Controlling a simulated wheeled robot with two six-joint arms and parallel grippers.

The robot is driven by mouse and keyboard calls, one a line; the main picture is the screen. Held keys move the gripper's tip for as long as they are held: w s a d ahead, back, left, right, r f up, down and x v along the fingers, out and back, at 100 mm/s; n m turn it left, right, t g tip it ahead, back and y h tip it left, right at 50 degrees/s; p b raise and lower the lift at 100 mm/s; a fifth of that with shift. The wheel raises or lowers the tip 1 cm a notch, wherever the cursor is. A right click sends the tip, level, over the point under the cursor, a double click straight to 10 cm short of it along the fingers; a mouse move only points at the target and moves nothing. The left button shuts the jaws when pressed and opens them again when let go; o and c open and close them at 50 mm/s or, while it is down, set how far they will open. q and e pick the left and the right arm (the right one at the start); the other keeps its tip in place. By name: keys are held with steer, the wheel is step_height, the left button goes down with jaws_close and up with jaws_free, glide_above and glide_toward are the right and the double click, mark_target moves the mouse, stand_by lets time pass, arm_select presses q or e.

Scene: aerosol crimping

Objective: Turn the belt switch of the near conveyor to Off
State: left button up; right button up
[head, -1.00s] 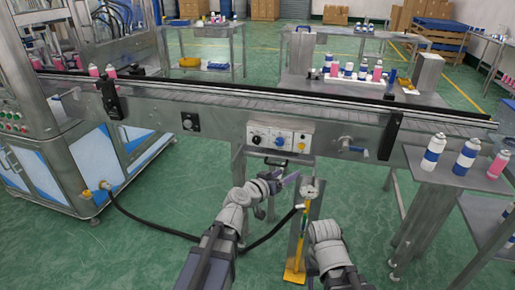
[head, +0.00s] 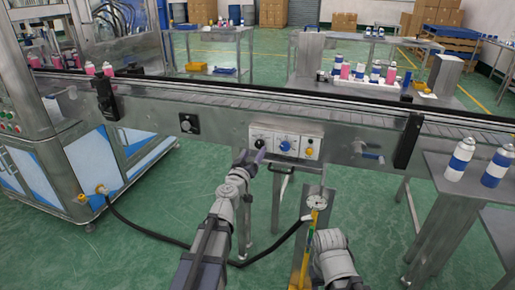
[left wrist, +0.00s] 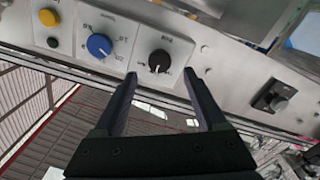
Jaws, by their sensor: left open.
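The near conveyor (head: 225,105) runs across the head view. Its control panel (head: 286,154) carries a black knob (head: 261,142), a blue knob (head: 285,146) and a yellow button (head: 309,152). In the wrist view, turned about upside down, the black knob (left wrist: 159,61) has a white mark toward the picture's lower side; its small lettering is not readable. My left gripper (head: 252,157) is open and empty just in front of the panel. In the wrist view its fingertips (left wrist: 160,76) straddle the black knob's line, apart from it. My right gripper is out of view.
A gauge post (head: 315,203) with a black hose stands below. Spray cans (head: 460,158) stand on a side table.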

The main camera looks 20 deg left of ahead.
mark_target(259, 145)
arm_select(q)
steer(key=w, duration=0.5)
steer(key=shift+d, duration=0.1)
jaws_close()
stand_by(0.4)
